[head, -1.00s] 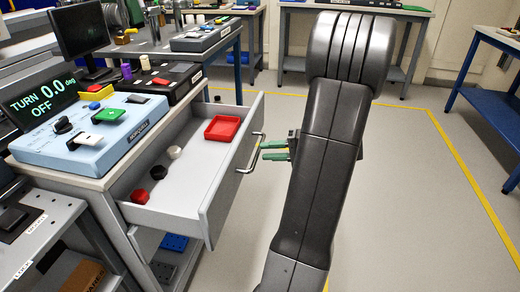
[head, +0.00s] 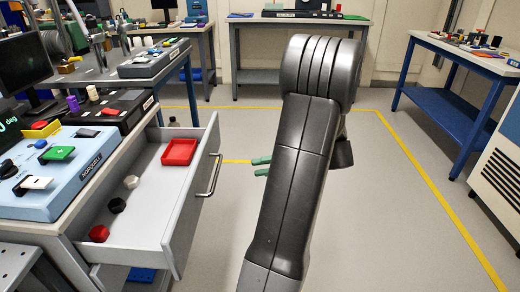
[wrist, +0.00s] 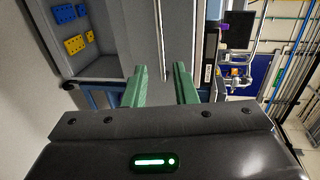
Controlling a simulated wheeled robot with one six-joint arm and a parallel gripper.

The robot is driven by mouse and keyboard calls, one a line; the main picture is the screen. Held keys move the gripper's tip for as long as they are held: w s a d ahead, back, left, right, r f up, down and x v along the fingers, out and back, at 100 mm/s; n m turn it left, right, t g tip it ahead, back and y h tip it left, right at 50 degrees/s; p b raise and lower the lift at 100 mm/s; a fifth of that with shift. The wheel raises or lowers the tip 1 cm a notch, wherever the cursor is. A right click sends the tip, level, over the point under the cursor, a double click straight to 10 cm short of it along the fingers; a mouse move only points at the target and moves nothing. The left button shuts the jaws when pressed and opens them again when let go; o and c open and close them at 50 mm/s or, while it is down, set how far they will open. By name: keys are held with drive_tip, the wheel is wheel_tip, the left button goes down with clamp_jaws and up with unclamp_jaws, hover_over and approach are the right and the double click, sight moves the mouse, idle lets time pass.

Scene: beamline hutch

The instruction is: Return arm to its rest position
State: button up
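My gripper (head: 262,166) shows its green fingertips to the left of my dark arm, which stretches up the middle of the head view. In the wrist view the two green fingers (wrist: 160,88) are apart with nothing held between them. The fingertips are to the right of the handle (head: 210,176) of a pulled-out grey drawer (head: 190,212), with a visible gap between them in the head view. The rest of the gripper is hidden behind my arm.
The drawer holds a red tray (head: 179,152) and white, black and red knobs. A blue control box (head: 50,172) stands on the bench above it. A blue-legged table (head: 465,62) and white cabinet (head: 500,170) are at right. Open floor (head: 400,220) lies between.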

drive_tip(key=shift+b+x, duration=1.75)
drive_tip(key=shift+x, duration=5.3)
drive_tip(key=shift+w+r, duration=0.1)
